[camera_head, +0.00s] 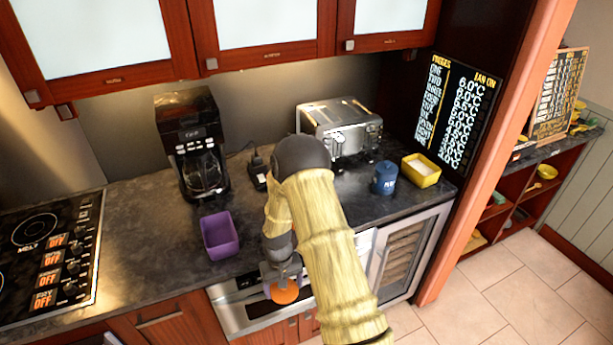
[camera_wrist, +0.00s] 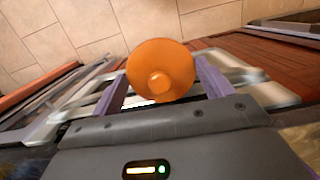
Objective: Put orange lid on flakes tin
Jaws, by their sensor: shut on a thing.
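My gripper (camera_head: 283,275) is shut on the orange lid (camera_head: 285,293), in front of the counter's front edge, above the drawer front. In the wrist view the round orange lid (camera_wrist: 160,62) shows a small knob, and sits between the two purple-grey fingers of my gripper (camera_wrist: 161,92). A blue tin (camera_head: 384,178) with pale lettering stands upright on the counter to the right, beyond my arm. Its lettering is too small to read, so I cannot confirm that it is the flakes tin. The lid is well apart from it.
A purple container (camera_head: 220,236) stands left of my gripper. A coffee maker (camera_head: 192,140) and a toaster (camera_head: 340,127) stand at the back. A yellow container (camera_head: 421,170) is right of the blue tin. The cooktop (camera_head: 45,262) is far left. Floor tiles lie below.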

